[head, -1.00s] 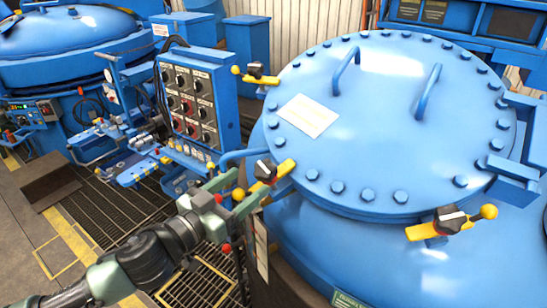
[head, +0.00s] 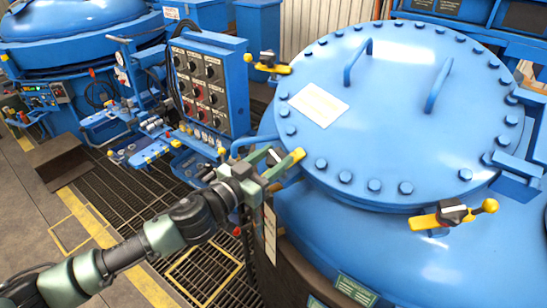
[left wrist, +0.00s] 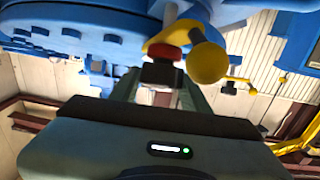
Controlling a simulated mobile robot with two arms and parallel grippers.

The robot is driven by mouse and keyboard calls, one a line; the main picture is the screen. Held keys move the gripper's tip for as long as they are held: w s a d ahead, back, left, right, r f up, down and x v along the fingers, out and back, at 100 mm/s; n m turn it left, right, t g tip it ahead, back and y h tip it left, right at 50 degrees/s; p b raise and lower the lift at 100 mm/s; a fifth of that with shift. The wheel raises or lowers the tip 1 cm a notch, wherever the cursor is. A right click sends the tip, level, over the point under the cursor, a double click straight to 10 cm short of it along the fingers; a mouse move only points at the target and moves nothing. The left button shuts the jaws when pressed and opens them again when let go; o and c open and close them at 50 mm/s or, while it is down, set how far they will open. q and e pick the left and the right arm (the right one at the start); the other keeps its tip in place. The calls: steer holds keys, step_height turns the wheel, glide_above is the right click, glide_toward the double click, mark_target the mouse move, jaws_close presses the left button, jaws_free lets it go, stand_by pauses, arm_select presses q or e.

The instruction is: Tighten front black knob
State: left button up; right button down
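The blue furnace lid (head: 420,110) has black knobs on yellow clamps around its rim. The left gripper (head: 275,160) is at the clamp on the lid's front-left edge, with its fingers on either side of that knob. The fingers mostly hide the knob in the head view; the clamp's yellow end (head: 297,156) shows beyond them. In the left wrist view a black knob with a red part (left wrist: 162,72) is between the fingertips, beside a yellow ball (left wrist: 208,62). I cannot tell whether the fingers press on it. The right gripper is not in view.
Another black knob on a yellow clamp (head: 452,213) is at the lid's right front, and one (head: 266,64) at its back left. A control panel (head: 205,85) stands left of the lid. A blue bent bar (head: 250,142) is close to the gripper. Grated floor (head: 130,200) lies below.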

arm_select(q)
steer(key=shift+c, duration=1.1)
